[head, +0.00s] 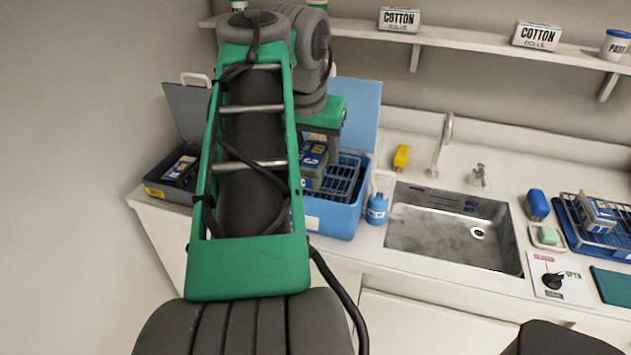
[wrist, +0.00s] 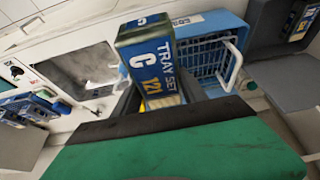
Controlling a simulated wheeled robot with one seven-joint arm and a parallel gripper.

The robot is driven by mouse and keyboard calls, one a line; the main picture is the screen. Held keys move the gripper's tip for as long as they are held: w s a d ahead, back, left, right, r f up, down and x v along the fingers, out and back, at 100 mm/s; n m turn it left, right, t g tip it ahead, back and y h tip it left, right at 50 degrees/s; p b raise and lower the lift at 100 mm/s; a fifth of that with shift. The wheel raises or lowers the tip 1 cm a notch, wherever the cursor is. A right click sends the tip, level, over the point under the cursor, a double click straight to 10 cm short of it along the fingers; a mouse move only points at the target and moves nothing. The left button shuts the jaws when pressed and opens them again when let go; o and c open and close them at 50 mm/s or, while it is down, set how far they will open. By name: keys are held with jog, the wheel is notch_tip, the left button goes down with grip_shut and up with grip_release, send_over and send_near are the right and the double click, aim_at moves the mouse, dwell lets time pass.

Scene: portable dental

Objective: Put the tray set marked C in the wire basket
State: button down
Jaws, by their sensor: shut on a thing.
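A blue and grey tray set marked C (wrist: 150,62) is between the dark fingers of my gripper (wrist: 157,92). My gripper is shut on it. In the head view the tray set (head: 314,154) shows below my green wrist, over the left part of an open blue box (head: 328,217). I cannot tell whether the tray set touches the basket. My arm hides part of the box.
A dark open case (head: 166,194) with another tray set stands left. A blue bottle (head: 377,209) is beside the box, then the sink (head: 440,234). Another wire rack (head: 602,236) holding a tray set is far right. A shelf (head: 460,38) runs above.

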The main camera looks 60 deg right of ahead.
jog(key=w+d+f, duration=0.2)
jog(key=d+f, duration=0.2)
jog(key=d, duration=0.4)
send_over(330, 172)
jog(key=a, duration=0.2)
jog(key=f, duration=0.6)
jog(key=shift+s+d+b, duration=0.1)
jog(key=shift+d+b, duration=0.15)
jog(key=shift+b, duration=0.15)
jog(key=shift+f, duration=1.4)
jog(key=shift+f, duration=0.25)
jog(key=c, duration=0.6)
grip_release()
jog(key=shift+a, duration=0.1)
